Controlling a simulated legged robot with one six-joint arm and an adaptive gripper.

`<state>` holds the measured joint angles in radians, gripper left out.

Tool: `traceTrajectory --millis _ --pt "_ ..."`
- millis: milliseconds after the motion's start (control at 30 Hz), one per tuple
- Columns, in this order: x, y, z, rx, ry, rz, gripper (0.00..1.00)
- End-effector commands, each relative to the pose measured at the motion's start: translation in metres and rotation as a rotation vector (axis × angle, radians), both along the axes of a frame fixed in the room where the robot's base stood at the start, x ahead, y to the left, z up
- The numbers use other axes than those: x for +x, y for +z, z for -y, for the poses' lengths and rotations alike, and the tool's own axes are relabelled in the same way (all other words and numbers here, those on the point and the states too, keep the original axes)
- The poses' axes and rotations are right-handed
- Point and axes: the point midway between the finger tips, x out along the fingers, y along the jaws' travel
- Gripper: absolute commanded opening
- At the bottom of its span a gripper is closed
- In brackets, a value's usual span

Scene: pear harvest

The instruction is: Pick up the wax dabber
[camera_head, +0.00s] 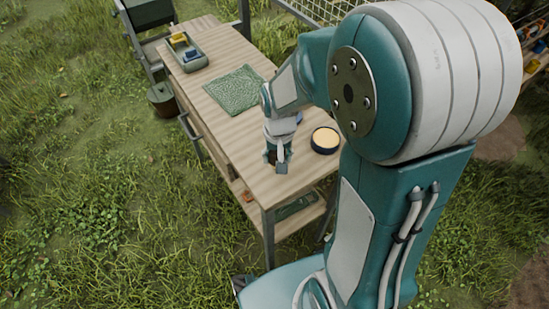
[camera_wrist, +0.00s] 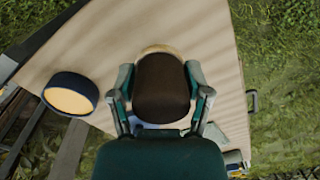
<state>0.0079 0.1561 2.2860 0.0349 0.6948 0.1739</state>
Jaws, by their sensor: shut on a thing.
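The wax dabber (camera_wrist: 161,88) fills the middle of the wrist view, with a dark brown body and a pale tan edge at its far side. My gripper (camera_wrist: 160,84) is shut on it, with one finger on each side. In the head view my gripper (camera_head: 277,160) points down at the near part of the wooden table (camera_head: 236,135). The dabber is mostly hidden there by the fingers. I cannot tell whether it still touches the tabletop.
A round dark tin with a pale yellow top (camera_head: 325,140) stands just right of my gripper; it also shows in the wrist view (camera_wrist: 71,94). A green cloth (camera_head: 233,90) lies further back. A tray (camera_head: 187,52) with yellow and blue items is at the far end.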

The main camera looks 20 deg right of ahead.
Motion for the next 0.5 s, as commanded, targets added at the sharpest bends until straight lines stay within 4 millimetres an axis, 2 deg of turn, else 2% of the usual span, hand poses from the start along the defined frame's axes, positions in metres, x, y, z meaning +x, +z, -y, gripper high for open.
traceTrajectory --millis 33,200,500 --pt "-0.007 0.011 0.0 0.0 0.0 0.006 0.09" --pt "-0.031 0.039 0.0 0.0 0.0 0.007 0.09" --pt "-0.087 0.062 0.0 0.0 -0.001 0.004 0.09"
